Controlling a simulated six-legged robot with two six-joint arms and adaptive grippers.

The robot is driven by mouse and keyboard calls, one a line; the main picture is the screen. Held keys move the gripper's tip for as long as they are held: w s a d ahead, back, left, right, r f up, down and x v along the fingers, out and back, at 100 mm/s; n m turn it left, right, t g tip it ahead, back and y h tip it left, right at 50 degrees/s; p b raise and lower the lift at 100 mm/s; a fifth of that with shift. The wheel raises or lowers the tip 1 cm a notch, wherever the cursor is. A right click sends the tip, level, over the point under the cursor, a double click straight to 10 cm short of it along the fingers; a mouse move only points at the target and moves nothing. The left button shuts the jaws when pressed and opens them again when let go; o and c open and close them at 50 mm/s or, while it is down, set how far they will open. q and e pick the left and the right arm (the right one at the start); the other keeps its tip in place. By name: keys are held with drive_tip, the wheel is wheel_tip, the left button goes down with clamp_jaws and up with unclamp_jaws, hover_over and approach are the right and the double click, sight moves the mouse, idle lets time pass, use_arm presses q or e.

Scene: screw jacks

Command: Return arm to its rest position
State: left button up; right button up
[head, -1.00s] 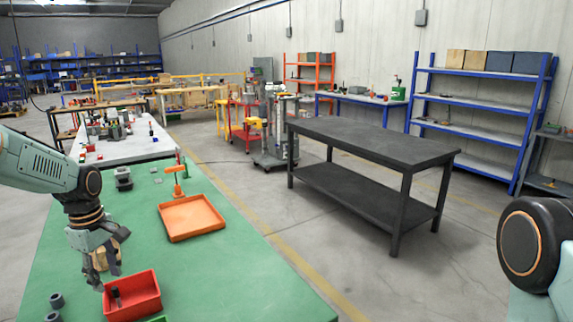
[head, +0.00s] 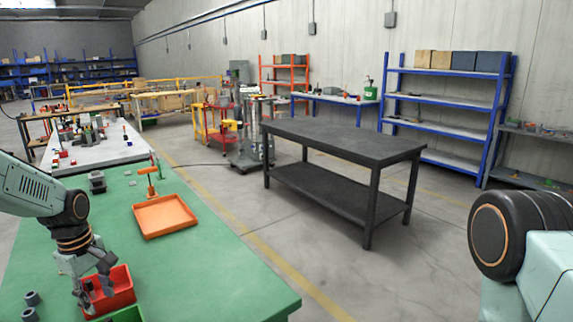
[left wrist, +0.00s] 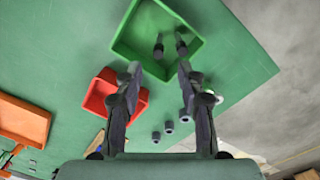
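My left gripper (head: 92,294) reaches down over the green table at the lower left of the head view, overlapping the left side of the red bin (head: 124,284) in the picture. In the left wrist view the gripper's (left wrist: 160,72) two dark fingers are apart with nothing between them. Ahead of them is a green bin (left wrist: 132,52) with two dark bolt-like parts (left wrist: 181,46) inside. The red bin (left wrist: 100,88) lies left of the fingers there. My right arm shows only as a joint at the right edge of the head view; its gripper is out of view.
An orange tray (head: 166,217) lies on the green table (head: 210,275). Several grey cylinders (head: 31,298) stand at its lower left. A black workbench (head: 345,140) stands across clear floor, with a blue shelf (head: 445,105) behind it.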

use_arm(q)
drive_tip(key=s+d+f+m, duration=0.1)
drive_tip(key=d+f, duration=0.1)
drive_tip(key=f, duration=0.1)
drive_tip(key=s+d+f+m, duration=0.1)
drive_tip(key=d+f, duration=0.2)
drive_tip(key=s+d+f+m, duration=0.1)
drive_tip(key=d+f+m, duration=0.1)
drive_tip(key=d+f, duration=0.1)
drive_tip(key=shift+s+f+h, duration=0.2)
drive_tip(key=shift+f+h, duration=0.1)
drive_tip(key=shift+f, duration=0.2)
drive_tip(key=s+d+f+m, duration=0.4)
drive_tip(key=s+d+f, duration=0.15)
drive_tip(key=s, duration=0.45)
drive_tip(key=s+d+f+m, duration=0.35)
drive_tip(key=s+d, duration=0.25)
drive_tip(key=s, duration=0.3)
drive_tip(key=s+d+m, duration=0.1)
drive_tip(key=s+m, duration=0.2)
drive_tip(key=s, duration=0.9)
wheel_tip(320, 180, down, 11)
drive_tip(key=b, duration=1.2)
drive_tip(key=shift+w+f+y, duration=0.15)
drive_tip(key=shift+w+y, duration=0.1)
drive_tip(key=shift+y, duration=0.15)
use_arm(e)
wheel_tip(320, 180, down, 12)
drive_tip(key=shift+w+a, duration=0.3)
